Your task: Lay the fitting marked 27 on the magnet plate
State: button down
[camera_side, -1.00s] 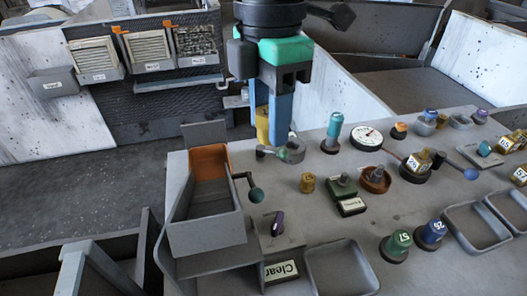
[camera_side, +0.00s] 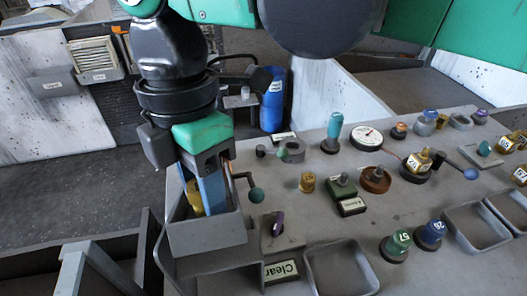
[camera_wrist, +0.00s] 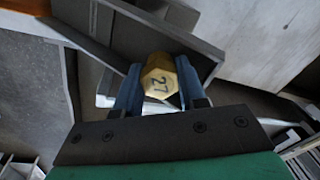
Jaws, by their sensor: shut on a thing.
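The brass-yellow hexagonal fitting marked 27 (camera_wrist: 158,84) is between the two blue fingers of my gripper (camera_wrist: 160,92) in the wrist view, its number facing the camera. In the side view my gripper (camera_side: 207,193) is low at the open grey box (camera_side: 205,238), with the fitting (camera_side: 193,197) partly hidden behind the near finger. The fitting is inside or just over the box; I cannot tell whether it touches the floor. I cannot tell for certain which surface is the magnet plate.
A purple-topped switch (camera_side: 278,223) and an empty grey tray (camera_side: 341,268) are nearby. Small fittings and a round dial (camera_side: 367,138) crowd the bench to the right. A blue cylinder (camera_side: 272,100) stands behind.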

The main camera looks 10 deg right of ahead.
jog(key=shift+f, duration=0.1)
jog(key=shift+c, duration=1.5)
grip_release()
jog(key=shift+o, duration=0.4)
jog(key=shift+w+d+r+m, duration=0.2)
jog(key=shift+w+d+m, duration=0.1)
jog(key=shift+m, duration=0.1)
jog(key=w+d+r+m+t+y, duration=0.1)
jog(key=w+d+m+t, duration=0.15)
jog(key=d+m, duration=0.4)
jog(key=w+d+r+m+t+y, duration=0.15)
jog(key=w+d+m, duration=0.25)
jog(key=d, duration=0.5)
jog(key=s+d+f+m+t+h, duration=0.1)
jog(key=s+d+f+m+t, duration=0.1)
jog(key=d+m, duration=0.4)
jog(key=s+d+f+m+t+h, duration=0.1)
jog(key=d+f+m, duration=0.4)
jog(key=d, duration=0.7)
jog(key=shift+s+m+t, duration=0.85)
jog(key=shift+s+t, duration=0.05)
jog(key=shift+s, duration=0.15)
jog(key=shift+f+h, duration=0.1)
jog(key=shift+h, duration=0.15)
